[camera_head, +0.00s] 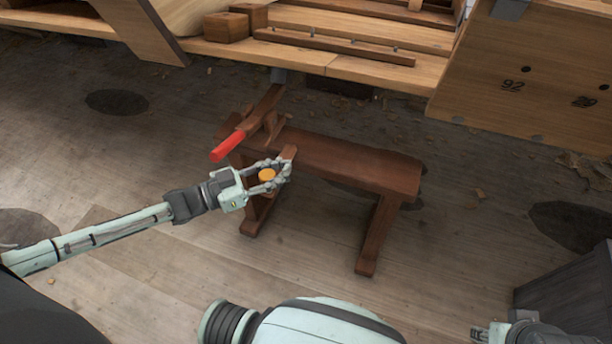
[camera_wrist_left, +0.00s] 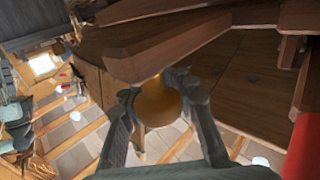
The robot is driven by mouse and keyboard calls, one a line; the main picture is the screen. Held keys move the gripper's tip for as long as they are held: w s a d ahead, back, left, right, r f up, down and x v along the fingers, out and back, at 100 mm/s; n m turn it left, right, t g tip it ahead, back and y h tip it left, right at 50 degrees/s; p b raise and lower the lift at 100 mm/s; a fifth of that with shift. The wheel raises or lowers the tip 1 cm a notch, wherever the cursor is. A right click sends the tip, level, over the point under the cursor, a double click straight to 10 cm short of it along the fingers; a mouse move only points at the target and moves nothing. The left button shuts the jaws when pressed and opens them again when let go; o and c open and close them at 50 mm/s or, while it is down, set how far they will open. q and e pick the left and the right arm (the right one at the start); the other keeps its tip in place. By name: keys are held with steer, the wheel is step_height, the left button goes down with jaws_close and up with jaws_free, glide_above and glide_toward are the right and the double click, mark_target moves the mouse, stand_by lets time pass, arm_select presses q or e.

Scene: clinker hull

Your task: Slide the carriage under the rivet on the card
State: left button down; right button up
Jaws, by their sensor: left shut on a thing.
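My left gripper (camera_head: 282,169) is at the near left end of a low wooden bench (camera_head: 350,160). Its fingers are closed around a round brass-coloured knob (camera_head: 267,175). In the left wrist view the knob (camera_wrist_left: 156,102) sits between the fingers, against a wooden block (camera_wrist_left: 165,45). A wooden slide with a red-ended bar (camera_head: 228,146) lies across the bench's left end, reaching toward the hull; I cannot tell whether it is the carriage. No card is clearly identifiable. My right gripper (camera_head: 488,334) is partly cut off at the bottom right.
The plank hull (camera_head: 350,65) rises behind the bench, with a wooden strip and blocks on it. A board marked with numbers (camera_head: 530,80) is at the upper right. A dark box (camera_head: 570,290) stands lower right. The floor around the bench is mostly open.

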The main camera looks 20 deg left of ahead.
arm_select(q)
steer(key=shift+w+a, duration=0.1)
steer(key=shift+a, duration=0.3)
arm_select(e)
steer(key=shift+s+r, duration=0.2)
arm_select(q)
steer(key=c, duration=1.6)
jaws_free()
steer(key=o, duration=0.4)
steer(key=shift+d, duration=0.1)
arm_select(e)
steer(key=shift+s+d+f, duration=0.1)
steer(key=shift+f, duration=0.2)
arm_select(q)
steer(key=shift+o, duration=0.2)
steer(key=v, duration=1.2)
arm_select(e)
steer(key=shift+r, duration=0.15)
